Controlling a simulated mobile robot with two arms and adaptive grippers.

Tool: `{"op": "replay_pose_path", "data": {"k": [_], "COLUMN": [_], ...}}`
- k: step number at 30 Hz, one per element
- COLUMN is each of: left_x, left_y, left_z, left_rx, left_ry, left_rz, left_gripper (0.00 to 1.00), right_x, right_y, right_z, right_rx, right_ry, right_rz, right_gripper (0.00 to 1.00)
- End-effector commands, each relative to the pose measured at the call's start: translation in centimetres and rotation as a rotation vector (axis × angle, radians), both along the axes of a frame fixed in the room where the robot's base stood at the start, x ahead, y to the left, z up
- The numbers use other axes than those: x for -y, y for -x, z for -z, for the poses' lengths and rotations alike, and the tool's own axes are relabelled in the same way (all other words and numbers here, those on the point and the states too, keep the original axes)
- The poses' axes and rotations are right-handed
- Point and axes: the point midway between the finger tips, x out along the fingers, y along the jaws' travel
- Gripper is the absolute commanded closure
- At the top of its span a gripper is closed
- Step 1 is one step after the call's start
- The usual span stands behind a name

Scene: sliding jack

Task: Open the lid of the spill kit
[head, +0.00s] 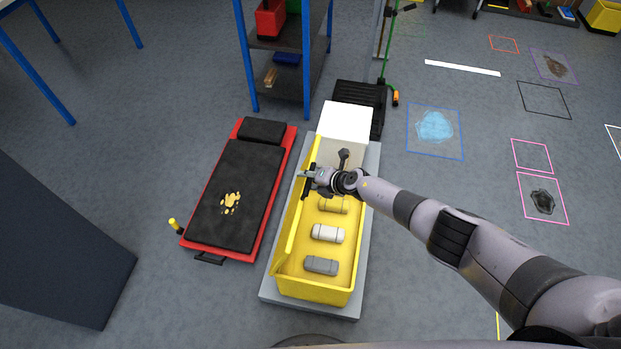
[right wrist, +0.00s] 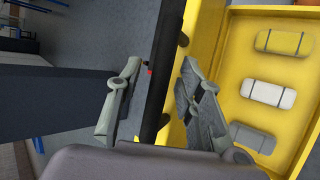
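The spill kit is a yellow box (head: 313,293) on a grey base, with its top uncovered and its inside showing. A yellow panel, seemingly its lid (head: 286,240), stands steeply along the left long side, seen nearly edge-on. The right wrist view shows the yellow inside of the box (right wrist: 235,85) at the right. My right gripper (head: 309,175) is over the far left part of the box, close to the panel's far end. Its fingers (right wrist: 155,100) are apart. A dark strip (right wrist: 165,65) shows between them; I cannot tell whether they touch anything. My left gripper is out of view.
In the box lie a yellow roll (head: 333,206), a white roll (head: 328,233) and a grey roll (head: 321,265). A red and black creeper (head: 240,195) lies close on the left. A white block (head: 345,120) and a blue shelf (head: 307,60) stand beyond. A dark cabinet (head: 60,245) is at the left.

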Motion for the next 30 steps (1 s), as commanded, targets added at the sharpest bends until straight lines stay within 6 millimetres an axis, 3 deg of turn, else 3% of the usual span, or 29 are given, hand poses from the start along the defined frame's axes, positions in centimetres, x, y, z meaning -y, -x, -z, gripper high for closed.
{"op": "replay_pose_path", "data": {"k": [11, 30], "left_x": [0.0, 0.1], "left_y": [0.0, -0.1], "left_z": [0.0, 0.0], "left_rx": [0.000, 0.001], "left_ry": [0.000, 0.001], "left_rz": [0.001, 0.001], "left_gripper": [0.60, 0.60], "right_x": [1.2, 7.6], "right_y": [0.9, 7.8], "right_z": [-0.8, -0.6], "right_rx": [0.005, -0.005], "right_ry": [0.007, 0.001], "right_rz": [-0.004, 0.003], "right_gripper": [0.66, 0.66]}}
